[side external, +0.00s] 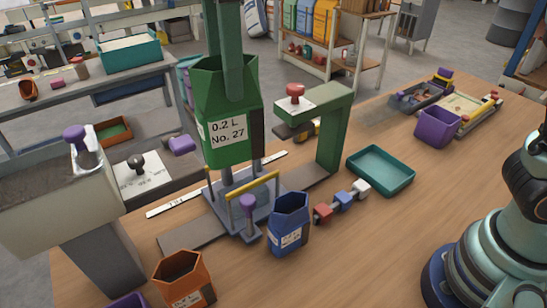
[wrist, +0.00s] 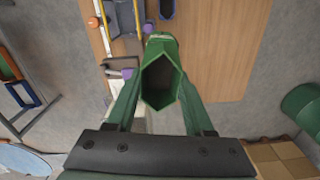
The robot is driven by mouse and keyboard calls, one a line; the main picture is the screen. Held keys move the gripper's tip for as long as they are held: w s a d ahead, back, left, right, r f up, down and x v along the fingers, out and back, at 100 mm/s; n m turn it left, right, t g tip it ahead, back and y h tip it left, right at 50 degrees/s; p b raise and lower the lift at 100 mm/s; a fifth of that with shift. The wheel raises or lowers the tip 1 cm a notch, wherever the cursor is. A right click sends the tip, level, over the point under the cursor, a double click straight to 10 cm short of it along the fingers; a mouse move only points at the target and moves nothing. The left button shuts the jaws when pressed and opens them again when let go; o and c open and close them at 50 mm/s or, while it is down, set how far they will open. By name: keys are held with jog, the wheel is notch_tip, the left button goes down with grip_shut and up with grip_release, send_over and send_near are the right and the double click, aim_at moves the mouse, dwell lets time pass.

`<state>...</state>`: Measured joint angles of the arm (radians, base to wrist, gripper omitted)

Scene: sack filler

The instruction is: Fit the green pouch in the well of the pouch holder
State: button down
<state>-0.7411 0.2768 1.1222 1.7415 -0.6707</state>
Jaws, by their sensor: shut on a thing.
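The green pouch (side external: 222,140) is large and open-topped, with a white label reading "0.2 L No. 27". My gripper (side external: 231,78) comes down from above and is shut on it. In the wrist view the pouch (wrist: 161,42) sits between the two green fingers of my gripper (wrist: 160,80), its dark mouth facing the camera. The pouch holder (side external: 222,212) is a grey stand with a yellow bar and a purple knob. The pouch appears upright above the holder and hides part of it; its well cannot be made out.
A blue pouch (side external: 289,222) and an orange pouch (side external: 183,279) stand on the wooden table near the holder. A green arch-shaped post (side external: 328,140) with a red knob rises to the right. A teal tray (side external: 381,170) lies farther right, with bare table in front of it.

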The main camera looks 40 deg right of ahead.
jog(key=shift+w+d+r+m, duration=0.15)
jog(key=shift+w+d+r, duration=0.25)
jog(key=shift+r, duration=0.1)
jog(key=shift+w+d+r+m, duration=0.15)
jog(key=shift+w+d+r, duration=0.2)
jog(key=shift+r, duration=0.15)
jog(key=w+d+f, duration=0.2)
jog(key=w+d, duration=0.1)
jog(key=w, duration=0.3)
jog(key=w+d+f+n, duration=0.1)
jog(key=w+f+n, duration=0.1)
jog(key=f, duration=1.6)
jog(key=shift+w+d+f, duration=0.2)
jog(key=shift+w+f, duration=0.2)
jog(key=shift+w, duration=0.1)
jog(key=shift+f, duration=0.15)
jog(key=shift+f, duration=2.35)
